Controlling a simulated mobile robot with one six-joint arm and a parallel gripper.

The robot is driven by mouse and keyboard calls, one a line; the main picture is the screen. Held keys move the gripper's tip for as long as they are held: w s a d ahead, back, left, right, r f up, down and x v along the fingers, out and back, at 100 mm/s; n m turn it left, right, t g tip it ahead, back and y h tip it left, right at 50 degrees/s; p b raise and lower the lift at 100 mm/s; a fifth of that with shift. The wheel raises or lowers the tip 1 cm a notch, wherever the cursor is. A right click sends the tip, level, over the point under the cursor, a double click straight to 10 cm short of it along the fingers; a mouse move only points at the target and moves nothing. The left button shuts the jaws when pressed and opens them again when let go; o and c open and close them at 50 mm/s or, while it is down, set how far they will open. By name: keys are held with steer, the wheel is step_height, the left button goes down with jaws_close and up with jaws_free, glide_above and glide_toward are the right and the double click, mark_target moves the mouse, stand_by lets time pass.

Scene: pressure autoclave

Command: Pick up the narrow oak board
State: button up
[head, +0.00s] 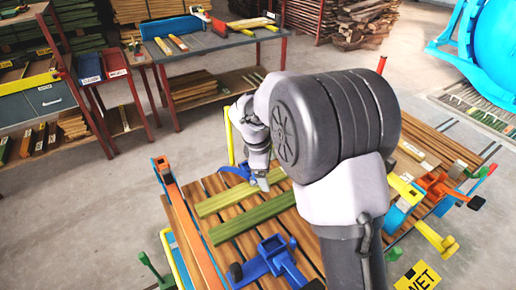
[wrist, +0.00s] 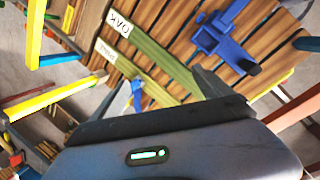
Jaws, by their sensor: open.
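The narrow oak board (head: 252,218) is a long olive-green strip lying flat on the slatted wooden table. In the wrist view the oak board (wrist: 160,57) runs diagonally, with a white OAK tag (wrist: 119,23) at its far end. A similar, paler board (wrist: 148,83) lies parallel to it, with a tag too blurred to read; it also shows in the head view (head: 238,196). My gripper (wrist: 163,75) is open and empty above the boards, its fingers spread to either side in the wrist view. In the head view my gripper (head: 262,184) is partly hidden behind my arm.
A blue clamp (head: 271,262) stands beside the oak board; a smaller blue clamp (head: 240,171) is past the paler board. Orange and yellow bars line the left side of the slatted table (head: 305,248). Colored clamps crowd its right side. A workbench (head: 205,42) stands behind.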

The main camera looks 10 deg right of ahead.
steer(key=w+a+f+n+h, duration=0.1)
steer(key=w+f+n, duration=0.15)
steer(key=f, duration=0.25)
steer(key=w+a+f+n+p, duration=0.1)
steer(key=f+n, duration=0.2)
steer(key=f, duration=0.2)
steer(key=w+a+f+n+h, duration=0.1)
steer(key=w+f+n, duration=0.1)
steer(key=f, duration=0.3)
steer(key=b, duration=0.4)
glide_above(272, 207)
steer(key=s+a, duration=0.2)
steer(key=a, duration=0.1)
steer(key=shift+n+g, duration=0.3)
steer(key=shift+n, duration=0.05)
step_height(272, 207, down, 12)
steer(key=shift+d+r, duration=0.1)
steer(key=shift+d, duration=0.05)
steer(key=b+x, duration=0.1)
steer(key=x, duration=0.2)
steer(key=w+b+x, duration=0.1)
steer(key=x, duration=0.2)
steer(key=shift+r, duration=0.2)
jaws_close()
